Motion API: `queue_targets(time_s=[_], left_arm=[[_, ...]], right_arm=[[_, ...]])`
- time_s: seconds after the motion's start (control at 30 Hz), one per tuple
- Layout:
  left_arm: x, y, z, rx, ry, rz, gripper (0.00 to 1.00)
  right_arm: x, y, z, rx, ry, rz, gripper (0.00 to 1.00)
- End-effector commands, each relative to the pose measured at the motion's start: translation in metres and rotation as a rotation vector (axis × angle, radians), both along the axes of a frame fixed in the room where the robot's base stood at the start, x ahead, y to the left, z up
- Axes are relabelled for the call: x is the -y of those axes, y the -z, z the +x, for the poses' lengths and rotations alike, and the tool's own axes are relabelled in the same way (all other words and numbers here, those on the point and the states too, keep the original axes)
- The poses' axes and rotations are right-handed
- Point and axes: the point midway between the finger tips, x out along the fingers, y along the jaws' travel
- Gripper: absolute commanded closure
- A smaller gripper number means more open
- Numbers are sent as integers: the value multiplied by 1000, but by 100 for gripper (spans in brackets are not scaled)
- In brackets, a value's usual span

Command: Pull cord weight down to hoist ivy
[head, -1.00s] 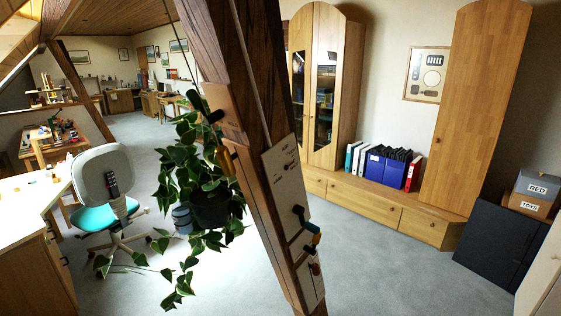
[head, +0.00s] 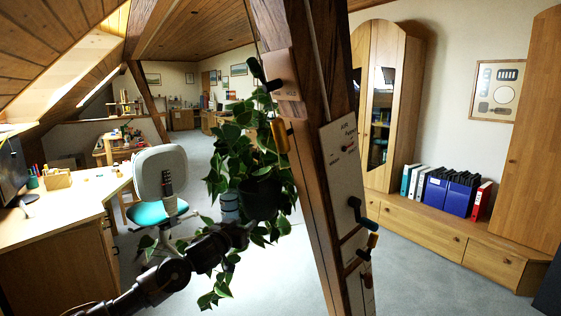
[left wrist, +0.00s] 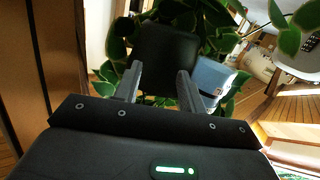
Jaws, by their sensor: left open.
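The ivy (head: 235,150) has trailing green leaves and hangs in a dark pot (head: 262,199) on the left side of the timber brace (head: 318,150). A thin cord (head: 315,42) runs down the brace. A yellow-orange piece (head: 281,135) sits on the brace beside the leaves; I cannot tell whether it is the cord weight. My left gripper (head: 242,236) is just below the pot, among the lower leaves. In the left wrist view its fingers (left wrist: 160,82) are apart and empty, with the dark pot (left wrist: 168,52) beyond them; contact is unclear. My right gripper is not in view.
A panel (head: 341,150) with dark and orange handles is fixed to the brace. A chair (head: 160,180) and desk (head: 65,210) stand at left. A blue-grey bin-like object (head: 230,207) shows behind the plant. Cabinets and binders line the right wall. Carpet is clear right of the brace.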

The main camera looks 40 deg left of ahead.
Motion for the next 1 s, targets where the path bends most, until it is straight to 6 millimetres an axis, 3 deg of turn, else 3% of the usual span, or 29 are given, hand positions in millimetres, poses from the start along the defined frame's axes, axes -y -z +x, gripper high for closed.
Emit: queue_targets(time_s=[0.03,0.1,0.2,0.3,0.4,0.57,0.77,1.0], left_arm=[[17,-48,-3,100,42,22,59],[42,-114,-15,221,100,26,59],[79,-182,-37,348,182,33,59],[108,-222,-58,425,250,39,59],[126,-242,-71,465,292,41,59],[133,-251,-76,480,309,39,59],[131,-256,-71,481,305,37,59],[132,-266,-52,484,305,36,59]], right_arm=[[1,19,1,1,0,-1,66],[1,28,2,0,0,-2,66],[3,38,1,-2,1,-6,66],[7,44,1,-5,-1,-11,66],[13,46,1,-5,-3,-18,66],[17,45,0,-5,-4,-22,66],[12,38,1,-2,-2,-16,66],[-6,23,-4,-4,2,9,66]])
